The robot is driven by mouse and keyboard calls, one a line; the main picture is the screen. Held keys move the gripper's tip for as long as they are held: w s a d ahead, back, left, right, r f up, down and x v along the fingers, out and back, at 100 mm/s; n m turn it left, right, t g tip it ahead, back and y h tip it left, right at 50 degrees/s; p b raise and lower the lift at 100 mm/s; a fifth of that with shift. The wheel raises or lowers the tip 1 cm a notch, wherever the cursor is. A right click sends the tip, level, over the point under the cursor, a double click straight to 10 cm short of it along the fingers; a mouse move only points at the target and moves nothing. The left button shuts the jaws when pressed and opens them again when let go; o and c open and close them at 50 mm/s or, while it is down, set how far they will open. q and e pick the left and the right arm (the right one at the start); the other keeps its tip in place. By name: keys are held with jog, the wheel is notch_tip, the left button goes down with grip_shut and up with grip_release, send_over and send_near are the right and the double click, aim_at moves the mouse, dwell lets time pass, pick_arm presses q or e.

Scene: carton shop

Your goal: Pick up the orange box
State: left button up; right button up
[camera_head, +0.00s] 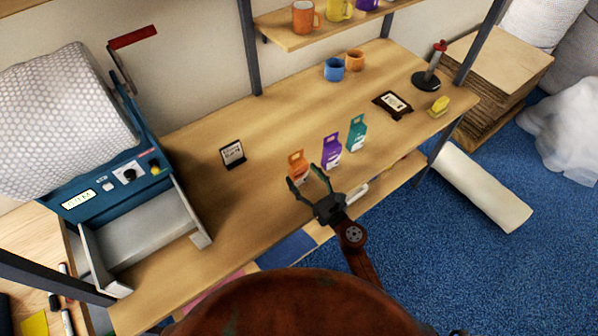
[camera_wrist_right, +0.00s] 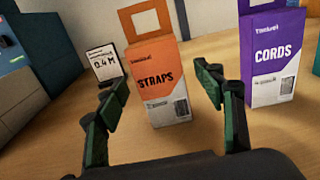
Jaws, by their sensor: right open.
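The orange box (camera_head: 297,166) stands upright on the wooden table, with a handle loop on top. In the right wrist view the orange box (camera_wrist_right: 158,82) reads "STRAPS" and stands ahead, between the fingers in the picture. My right gripper (camera_head: 309,178) is open and empty, in front of the orange box; its fingertips (camera_wrist_right: 165,82) appear on either side of the box's lower part. I cannot tell whether they touch it. A purple box (camera_head: 332,150) stands just right of it and reads "CORDS" in the wrist view (camera_wrist_right: 272,58). My left gripper is not in view.
A teal box (camera_head: 357,133) stands right of the purple one. A small sign (camera_head: 232,153) stands behind left, reading "0.4 M" in the wrist view (camera_wrist_right: 103,64). A blue machine (camera_head: 120,175) fills the left. Blue and orange mugs (camera_head: 334,69) stand farther back.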

aim_at(302, 174)
jog(key=shift+x, duration=1.6)
jog(key=shift+s, duration=0.1)
jog(key=shift+c, duration=0.2)
jog(key=c, duration=1.3)
